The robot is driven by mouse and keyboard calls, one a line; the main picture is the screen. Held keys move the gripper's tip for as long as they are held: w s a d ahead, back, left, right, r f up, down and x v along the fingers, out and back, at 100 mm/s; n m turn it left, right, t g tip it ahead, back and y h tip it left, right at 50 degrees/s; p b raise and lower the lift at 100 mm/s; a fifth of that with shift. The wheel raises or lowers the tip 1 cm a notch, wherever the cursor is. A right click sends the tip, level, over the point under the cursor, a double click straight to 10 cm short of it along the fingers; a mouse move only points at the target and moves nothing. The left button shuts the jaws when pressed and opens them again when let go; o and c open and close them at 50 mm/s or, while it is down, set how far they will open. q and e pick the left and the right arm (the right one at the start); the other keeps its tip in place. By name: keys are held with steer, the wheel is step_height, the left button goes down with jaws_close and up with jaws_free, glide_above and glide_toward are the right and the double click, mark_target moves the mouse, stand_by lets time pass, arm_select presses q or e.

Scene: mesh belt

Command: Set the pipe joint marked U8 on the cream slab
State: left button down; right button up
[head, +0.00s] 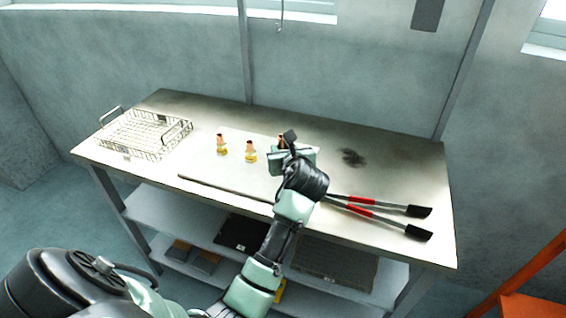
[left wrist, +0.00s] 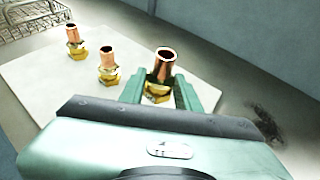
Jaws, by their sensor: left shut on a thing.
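The cream slab (head: 215,172) lies flat on the middle of the table. Two copper-and-brass pipe joints stand upright on it, a left one (head: 221,144) and a nearer one (head: 250,152); they also show in the left wrist view (left wrist: 75,41) (left wrist: 108,65). My left gripper (left wrist: 157,88) is shut on a third pipe joint (left wrist: 163,65), upright between its fingers over the slab's right part. Only its copper top (head: 282,140) shows in the head view. I cannot tell whether its base touches the slab. No U8 mark is readable. My right gripper is out of view.
A wire basket (head: 140,135) stands at the table's left end. A dark smudge (head: 352,157) marks the table right of the slab. The back right of the table is clear.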

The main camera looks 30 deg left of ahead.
arm_select(q)
steer(key=shift+f, duration=2.1)
steer(key=c, duration=1)
jaws_free()
steer(key=shift+f, duration=0.15)
steer(key=p+v, duration=0.6)
steer(key=v, duration=0.1)
steer(key=p+v, duration=0.3)
steer(key=v, duration=0.1)
steer(key=shift+a+r, duration=0.1)
steer(key=shift+r, duration=0.25)
steer(key=shift+s+d+r+p, duration=0.1)
steer(key=shift+s+d+p, duration=0.25)
steer(key=shift+p, duration=0.15)
